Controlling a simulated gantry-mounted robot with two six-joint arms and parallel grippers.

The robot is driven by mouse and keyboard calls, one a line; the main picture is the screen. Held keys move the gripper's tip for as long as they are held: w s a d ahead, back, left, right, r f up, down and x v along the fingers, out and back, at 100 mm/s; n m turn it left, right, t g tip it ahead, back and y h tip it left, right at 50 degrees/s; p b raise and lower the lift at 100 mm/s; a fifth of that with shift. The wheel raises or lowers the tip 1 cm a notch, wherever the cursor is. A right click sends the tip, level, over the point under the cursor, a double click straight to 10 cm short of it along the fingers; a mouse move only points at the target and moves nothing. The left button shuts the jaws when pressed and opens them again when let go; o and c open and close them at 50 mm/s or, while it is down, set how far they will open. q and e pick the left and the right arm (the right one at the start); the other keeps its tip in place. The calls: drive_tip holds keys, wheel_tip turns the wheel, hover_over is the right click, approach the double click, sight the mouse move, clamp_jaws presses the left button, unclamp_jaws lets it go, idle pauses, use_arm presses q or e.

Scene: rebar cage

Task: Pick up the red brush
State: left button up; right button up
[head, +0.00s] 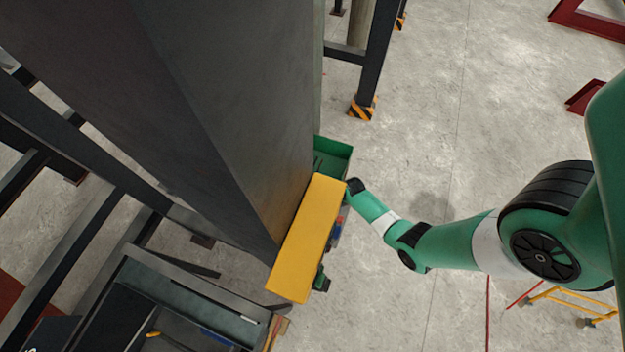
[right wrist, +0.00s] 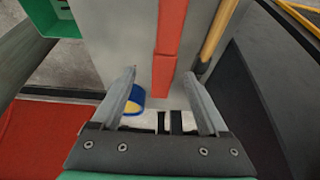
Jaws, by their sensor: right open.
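In the right wrist view, a long flat red piece (right wrist: 168,42) runs down from the top edge, with a seam across it. It may be the red brush, but I see no bristles. My right gripper (right wrist: 158,72) is open, with its two grey fingers on either side of the lower end of the red piece. Nothing is visibly held, and I cannot tell whether the fingers touch it. In the head view, my right arm reaches in from the right to the yellow block, and its fingers are hidden there. My left gripper is in neither view.
A wooden handle (right wrist: 217,38) stands right of the red piece, and a blue-and-yellow round item (right wrist: 133,100) lies by the left finger. The head view shows a yellow block (head: 308,240) against a large dark column (head: 215,90), with a green bin (head: 335,153) behind. Open floor lies right.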

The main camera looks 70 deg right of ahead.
drive_tip(key=x, duration=0.1)
drive_tip(key=b+x, duration=0.1)
drive_tip(key=x, duration=0.1)
drive_tip(key=b+x, duration=0.1)
drive_tip(key=x, duration=0.1)
drive_tip(key=shift+w+a+f, duration=0.1)
drive_tip(key=shift+w+a, duration=0.05)
drive_tip(key=shift+a, duration=0.15)
clamp_jaws()
